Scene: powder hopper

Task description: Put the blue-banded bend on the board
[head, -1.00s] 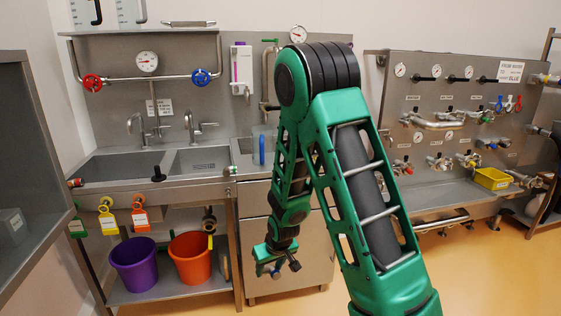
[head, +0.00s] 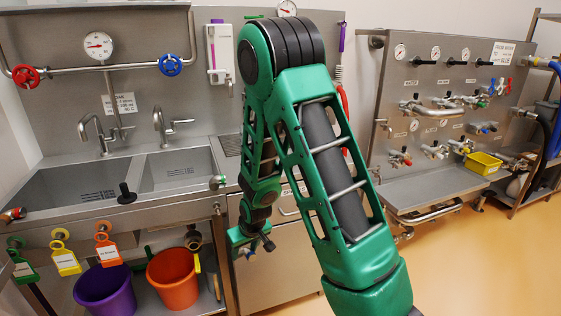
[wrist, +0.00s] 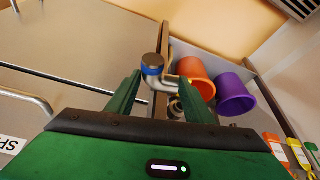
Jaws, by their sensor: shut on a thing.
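The blue-banded bend (wrist: 152,70) shows in the wrist view between and just beyond my fingertips. It is a silver elbow with a dark end and a blue band. My gripper (wrist: 160,90) is shut on it; the exact contact is hard to see. In the head view my gripper (head: 248,244) hangs low in front of the steel cabinet, left of my forearm, and the bend is too small to make out clearly. The board (head: 455,88) is the steel panel at right with gauges, valves and pipe pieces. My gripper is well to the left of it and lower.
A sink unit (head: 150,150) with taps stands at left. A purple bucket (head: 104,287) and an orange bucket (head: 173,279) sit below it. Colored tags (head: 107,247) hang from its front. A yellow tray (head: 483,163) sits on the shelf under the board. Orange floor is clear at right.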

